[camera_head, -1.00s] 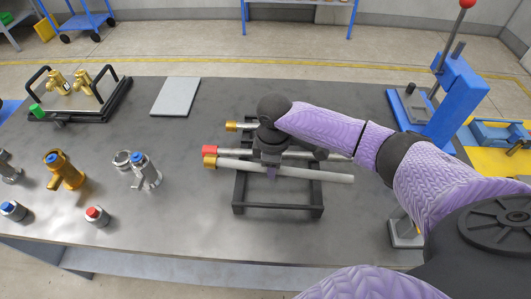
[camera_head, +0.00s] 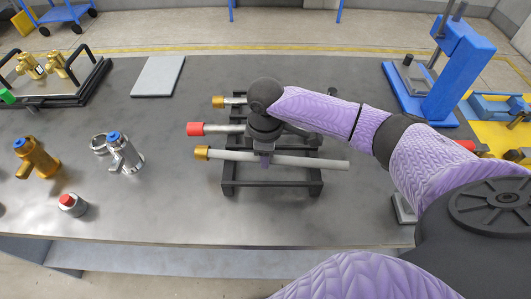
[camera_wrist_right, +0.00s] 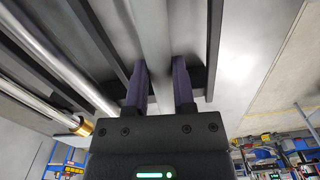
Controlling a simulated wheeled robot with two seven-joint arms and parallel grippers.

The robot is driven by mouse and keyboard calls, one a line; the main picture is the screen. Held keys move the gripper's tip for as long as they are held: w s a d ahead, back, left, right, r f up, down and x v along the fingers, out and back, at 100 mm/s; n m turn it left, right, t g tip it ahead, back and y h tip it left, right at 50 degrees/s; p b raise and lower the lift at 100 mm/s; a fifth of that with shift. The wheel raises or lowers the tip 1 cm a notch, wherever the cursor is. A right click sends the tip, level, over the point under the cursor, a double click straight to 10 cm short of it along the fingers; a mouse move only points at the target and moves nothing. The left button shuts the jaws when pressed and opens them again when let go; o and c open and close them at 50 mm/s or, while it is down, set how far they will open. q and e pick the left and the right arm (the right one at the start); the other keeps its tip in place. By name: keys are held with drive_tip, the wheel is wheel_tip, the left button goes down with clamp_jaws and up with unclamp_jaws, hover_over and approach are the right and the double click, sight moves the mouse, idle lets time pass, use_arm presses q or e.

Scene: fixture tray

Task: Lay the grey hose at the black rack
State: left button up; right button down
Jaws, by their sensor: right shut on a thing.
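The grey hose (camera_head: 310,161) has a gold end at its left and lies lengthwise above the front part of the black rack (camera_head: 245,184). My right gripper (camera_head: 265,159) is shut on the hose left of its middle, from above. In the right wrist view the hose (camera_wrist_right: 153,35) passes between my two fingers (camera_wrist_right: 160,88), with dark rack bars on either side. I cannot tell whether the hose touches the rack. My left gripper is not in view.
A red-ended hose (camera_head: 195,129) and another gold-ended hose (camera_head: 218,102) lie on the rack behind. Metal fittings (camera_head: 125,153) stand to the left, with a grey plate (camera_head: 158,76) behind. A blue press (camera_head: 455,70) stands right. The table's front is clear.

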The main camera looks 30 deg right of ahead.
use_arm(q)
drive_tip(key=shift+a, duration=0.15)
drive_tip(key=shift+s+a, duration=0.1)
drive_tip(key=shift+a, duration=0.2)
use_arm(e)
drive_tip(key=shift+f, duration=0.3)
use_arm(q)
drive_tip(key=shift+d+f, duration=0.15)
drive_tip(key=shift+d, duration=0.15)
use_arm(e)
drive_tip(key=shift+f, duration=0.5)
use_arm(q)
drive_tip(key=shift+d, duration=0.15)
use_arm(e)
drive_tip(key=shift+c, duration=1.8)
unclamp_jaws()
wheel_tip(320, 180, up, 10)
drive_tip(key=p, duration=0.2)
drive_tip(key=shift+f+p, duration=0.25)
drive_tip(key=shift+p, duration=0.1)
drive_tip(key=shift+r, duration=0.25)
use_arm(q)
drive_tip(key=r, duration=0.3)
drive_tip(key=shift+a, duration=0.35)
